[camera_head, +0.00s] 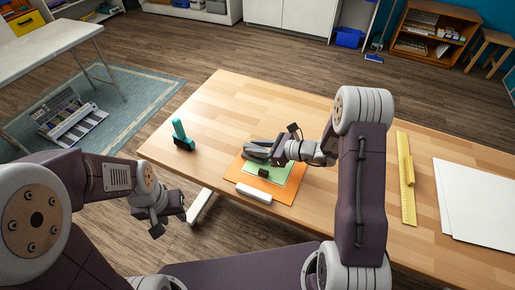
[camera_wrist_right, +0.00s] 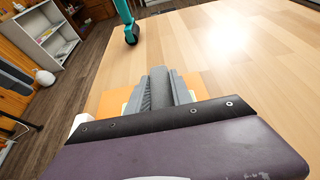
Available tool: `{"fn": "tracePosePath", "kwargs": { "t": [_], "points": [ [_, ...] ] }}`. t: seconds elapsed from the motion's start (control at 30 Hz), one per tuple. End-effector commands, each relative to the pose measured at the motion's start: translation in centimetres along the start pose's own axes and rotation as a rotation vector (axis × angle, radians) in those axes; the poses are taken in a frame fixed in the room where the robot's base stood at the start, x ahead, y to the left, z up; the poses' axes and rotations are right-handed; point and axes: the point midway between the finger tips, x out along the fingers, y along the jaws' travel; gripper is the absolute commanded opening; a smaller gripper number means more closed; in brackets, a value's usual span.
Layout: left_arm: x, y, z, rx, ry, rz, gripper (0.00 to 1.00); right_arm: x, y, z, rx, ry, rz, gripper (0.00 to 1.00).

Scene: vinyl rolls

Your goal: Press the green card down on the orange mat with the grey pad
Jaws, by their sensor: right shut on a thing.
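The orange mat (camera_head: 285,196) lies on the wooden table, and the green card (camera_head: 282,180) lies on it. My right gripper (camera_head: 257,150) is low over the far part of the card and hides some of it. It is shut on the grey pad (camera_wrist_right: 160,88), whose grey body shows between the fingers in the right wrist view. I cannot tell whether the pad touches the card. The mat also shows beside the fingers in that view (camera_wrist_right: 117,101). My left gripper (camera_head: 170,212) is off the table's left front edge, and its jaws are unclear.
A white bar (camera_head: 254,193) lies at the mat's front edge. A yellow ruler (camera_head: 406,178) and white sheets (camera_head: 478,202) lie to the right.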

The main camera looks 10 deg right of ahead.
Motion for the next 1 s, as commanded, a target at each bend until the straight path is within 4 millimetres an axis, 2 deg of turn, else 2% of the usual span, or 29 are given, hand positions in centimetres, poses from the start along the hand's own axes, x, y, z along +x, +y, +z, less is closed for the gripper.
{"fn": "tracePosePath", "kwargs": {
  "t": [0.23, 1.0],
  "points": [
    [0.0, 0.0, 0.0, 0.000, 0.000, 0.000, 0.36, -0.3, 0.0, -0.1, 0.000, 0.001, 0.000, 0.00],
    [-0.3, 0.0, 0.0, 0.000, 0.000, 0.000, 0.36, -4.6, 0.0, -2.0, 0.002, 0.002, -0.001, 0.00]
  ]
}}
